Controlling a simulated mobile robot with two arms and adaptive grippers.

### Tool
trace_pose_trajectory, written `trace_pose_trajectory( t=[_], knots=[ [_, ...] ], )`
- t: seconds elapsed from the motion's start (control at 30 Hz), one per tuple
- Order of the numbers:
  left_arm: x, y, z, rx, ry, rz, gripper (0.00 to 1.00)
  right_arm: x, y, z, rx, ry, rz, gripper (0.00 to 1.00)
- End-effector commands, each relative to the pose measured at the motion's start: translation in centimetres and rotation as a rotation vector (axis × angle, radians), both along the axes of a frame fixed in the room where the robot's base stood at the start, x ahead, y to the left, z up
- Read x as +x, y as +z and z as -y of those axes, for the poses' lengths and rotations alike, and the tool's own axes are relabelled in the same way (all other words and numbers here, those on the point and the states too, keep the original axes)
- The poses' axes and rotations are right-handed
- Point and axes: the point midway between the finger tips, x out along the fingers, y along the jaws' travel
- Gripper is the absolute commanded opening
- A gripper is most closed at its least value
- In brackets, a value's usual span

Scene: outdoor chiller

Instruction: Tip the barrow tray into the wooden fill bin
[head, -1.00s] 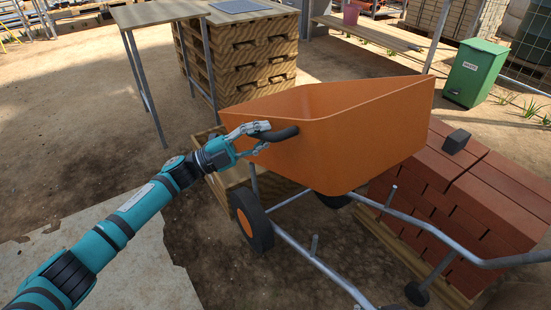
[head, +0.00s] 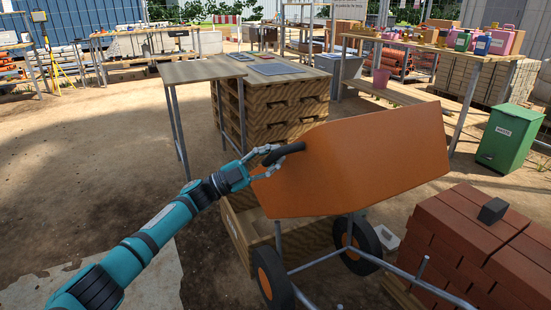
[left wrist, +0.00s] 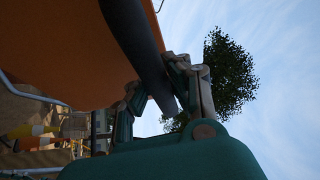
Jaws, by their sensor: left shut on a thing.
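The orange barrow tray (head: 355,165) is tilted steeply forward on its wheeled frame, its back and underside towards me and its inside hidden. My left gripper (head: 266,160) is shut on the black handle (head: 285,153) at the tray's upper left edge. The left wrist view shows the gripper fingers (left wrist: 160,90) around the dark handle (left wrist: 135,40), with the orange tray (left wrist: 60,50) beside it. The wooden fill bin (head: 238,238) is low beyond the tray, partly hidden by it; its contents cannot be seen. My right gripper is not in view.
A red brick stack (head: 480,245) with a dark block (head: 492,210) on it stands at right. A green waste bin (head: 510,138) is farther back. A tall pallet stack (head: 275,105) and a table (head: 190,70) stand behind. Open dirt lies at left.

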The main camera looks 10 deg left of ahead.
Motion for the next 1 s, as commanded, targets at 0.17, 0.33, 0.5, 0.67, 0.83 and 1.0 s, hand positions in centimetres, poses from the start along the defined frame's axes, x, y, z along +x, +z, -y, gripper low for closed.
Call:
trace_pose_trajectory(
  t=[0.17,0.33,0.5,0.67,0.83,1.0],
  knots=[
    [0.3,0.2,-0.6,-0.001,0.014,0.001,0.32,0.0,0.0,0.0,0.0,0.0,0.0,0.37],
    [0.1,0.1,-0.3,0.001,0.008,0.001,0.44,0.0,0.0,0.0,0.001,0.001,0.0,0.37],
    [0.1,0.0,-0.2,0.001,0.005,0.001,0.44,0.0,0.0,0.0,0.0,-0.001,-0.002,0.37],
    [-0.3,-0.5,-1.2,0.002,0.007,0.0,0.44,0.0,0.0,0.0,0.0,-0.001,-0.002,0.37],
    [-1.6,-1.9,-4.0,0.003,0.009,-0.002,0.44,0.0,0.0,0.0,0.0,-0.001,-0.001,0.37],
    [-3.1,-3.2,-7.0,0.003,0.009,-0.001,0.44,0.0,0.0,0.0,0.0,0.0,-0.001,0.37]
  ],
)
